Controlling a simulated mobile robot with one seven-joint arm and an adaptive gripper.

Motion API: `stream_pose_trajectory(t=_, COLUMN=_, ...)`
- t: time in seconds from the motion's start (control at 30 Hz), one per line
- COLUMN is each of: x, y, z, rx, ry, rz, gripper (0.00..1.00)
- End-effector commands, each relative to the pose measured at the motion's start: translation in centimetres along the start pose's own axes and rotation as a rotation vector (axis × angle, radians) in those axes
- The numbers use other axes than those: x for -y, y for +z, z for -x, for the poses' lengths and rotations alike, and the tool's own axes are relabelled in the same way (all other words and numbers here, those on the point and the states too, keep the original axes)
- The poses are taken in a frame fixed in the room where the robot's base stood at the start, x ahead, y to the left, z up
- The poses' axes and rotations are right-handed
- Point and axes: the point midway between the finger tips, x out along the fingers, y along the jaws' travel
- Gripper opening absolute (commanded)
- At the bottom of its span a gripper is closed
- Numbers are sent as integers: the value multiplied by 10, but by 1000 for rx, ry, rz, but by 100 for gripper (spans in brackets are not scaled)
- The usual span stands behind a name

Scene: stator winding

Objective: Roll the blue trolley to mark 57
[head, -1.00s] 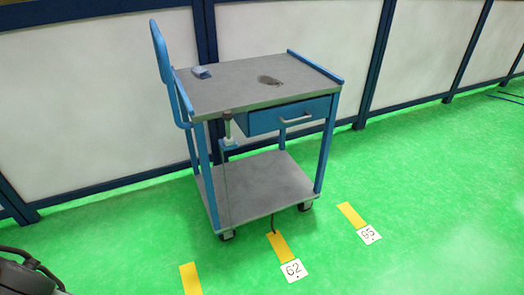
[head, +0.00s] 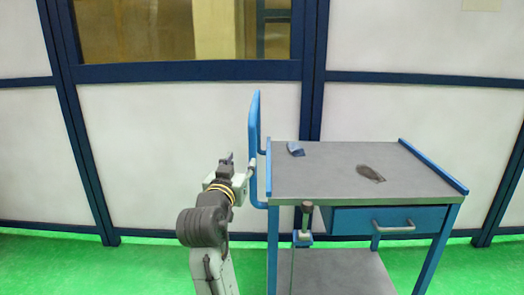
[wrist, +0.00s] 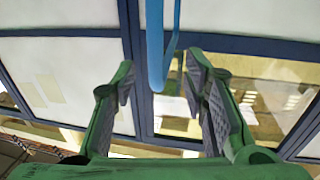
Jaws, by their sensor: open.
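The blue trolley (head: 330,180) stands at the right in the head view, with a grey top, a blue drawer and a lower shelf. Its blue upright push handle (head: 254,125) is at its left end. My gripper (head: 230,168) is just left of the handle, at about the height of the trolley top. In the wrist view my gripper (wrist: 160,82) is open, and the blue handle bar (wrist: 157,60) reaches down between the lines of the two fingers. I cannot tell whether a finger touches it. Mark 57 is not in view.
A blue-grey item (head: 295,149) and a dark flat patch (head: 370,173) are on the trolley top. A white panelled wall (head: 180,140) with dark blue frames stands behind. Green floor (head: 60,265) is bare at the left.

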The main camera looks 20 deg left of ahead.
Motion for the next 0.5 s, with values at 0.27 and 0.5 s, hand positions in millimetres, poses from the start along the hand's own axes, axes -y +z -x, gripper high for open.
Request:
stream_pose_trajectory(t=0.27, x=-8, y=5, z=-31, rx=25, ry=25, rz=1, gripper=40)
stream_pose_trajectory(t=0.5, x=-8, y=5, z=-77, rx=23, ry=23, rz=2, gripper=40)
